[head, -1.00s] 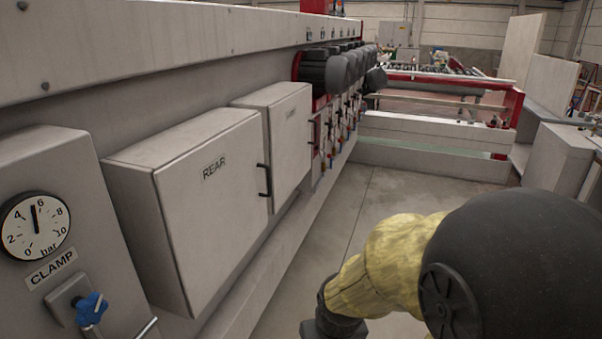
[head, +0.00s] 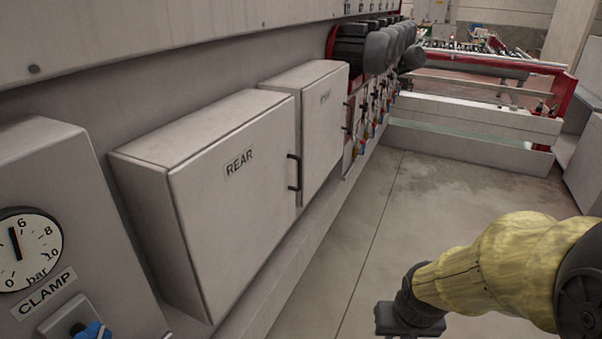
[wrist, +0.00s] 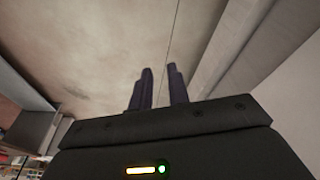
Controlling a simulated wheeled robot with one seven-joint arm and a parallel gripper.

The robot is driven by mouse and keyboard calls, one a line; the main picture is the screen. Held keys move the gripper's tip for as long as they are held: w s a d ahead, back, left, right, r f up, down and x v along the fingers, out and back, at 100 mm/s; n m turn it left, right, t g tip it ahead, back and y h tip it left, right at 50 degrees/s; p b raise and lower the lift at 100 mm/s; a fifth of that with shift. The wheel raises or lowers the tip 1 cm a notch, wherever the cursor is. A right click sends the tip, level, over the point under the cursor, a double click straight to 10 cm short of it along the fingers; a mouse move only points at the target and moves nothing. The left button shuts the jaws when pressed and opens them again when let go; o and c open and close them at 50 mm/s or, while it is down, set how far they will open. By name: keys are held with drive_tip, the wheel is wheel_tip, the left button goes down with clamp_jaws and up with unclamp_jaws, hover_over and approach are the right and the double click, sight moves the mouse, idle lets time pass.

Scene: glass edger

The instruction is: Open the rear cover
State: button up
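The rear cover (head: 235,205) is the pale front door of a box on the machine's side, labelled REAR. It looks closed. Its black upright bar handle (head: 294,172) is near the door's right edge. My gripper (wrist: 161,88) points at the floor in the wrist view. Its two dark fingers stand apart with nothing between them. In the head view only the dark wrist end (head: 410,320) shows at the bottom, right of and below the handle, well clear of the cover. The fingertips are out of sight there.
A second closed box (head: 322,125) with its own handle sits just beyond. A CLAMP panel (head: 80,200) with a gauge (head: 25,250) and blue knob (head: 90,332) is at the left. Dark rounded motors (head: 385,48) stick out further along. The floor (head: 440,205) beside the machine is clear.

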drive_tip(key=w+a+f+n+t+y, duration=0.15)
drive_tip(key=w+a, duration=0.25)
drive_tip(key=w, duration=0.4)
drive_tip(key=w+a+f+n+t+y+b, duration=0.1)
drive_tip(key=w+a+n+t+y, duration=0.15)
drive_tip(key=w, duration=0.45)
drive_tip(key=w+a+f+n+t+y, duration=0.1)
drive_tip(key=w+a+f+n+t, duration=0.2)
drive_tip(key=w, duration=0.5)
drive_tip(key=w+a+r+t+y, duration=0.3)
drive_tip(key=w+r+t+y, duration=0.2)
drive_tip(key=w+r, duration=0.5)
drive_tip(key=shift+w+a+r+y+b, duration=0.25)
drive_tip(key=shift+w+r+y+b, duration=0.1)
drive_tip(key=shift+w, duration=0.3)
drive_tip(key=shift+w+a, duration=0.1)
